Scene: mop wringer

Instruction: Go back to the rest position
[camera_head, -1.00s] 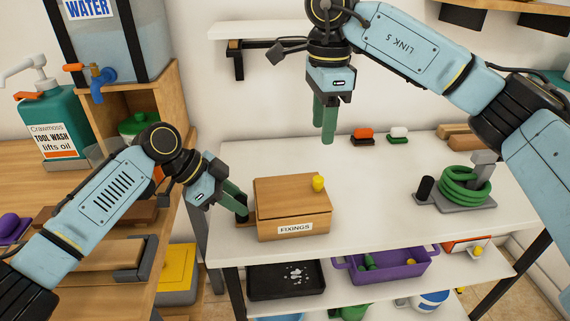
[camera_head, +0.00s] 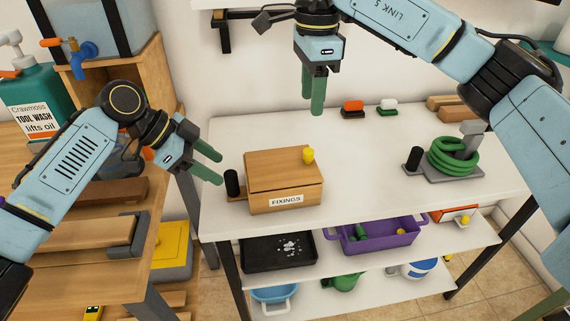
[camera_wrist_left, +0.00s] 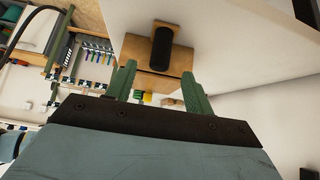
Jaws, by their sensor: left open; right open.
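My left gripper (camera_head: 221,167) is open and empty, just left of the wooden FIXINGS box and its black upright grip. Its green fingers also show in the left wrist view (camera_wrist_left: 158,88), apart, with the black grip (camera_wrist_left: 162,48) between and beyond them. My right gripper (camera_head: 312,103) is open, pointing down above the back of the white table, with nothing seen in it; its fingers overlap in this view. The wooden FIXINGS box (camera_head: 284,182) stands shut on the white table (camera_head: 365,165), a yellow knob (camera_head: 308,155) on its lid. The black grip (camera_head: 231,183) stands at its left side.
A green coiled hose (camera_head: 452,157) sits on a grey stand at the right. Red and white brushes (camera_head: 352,107) lie at the back. The shelf below holds a black tray (camera_head: 262,254) and a purple bin (camera_head: 378,243). A wooden workbench (camera_head: 75,280) is at left.

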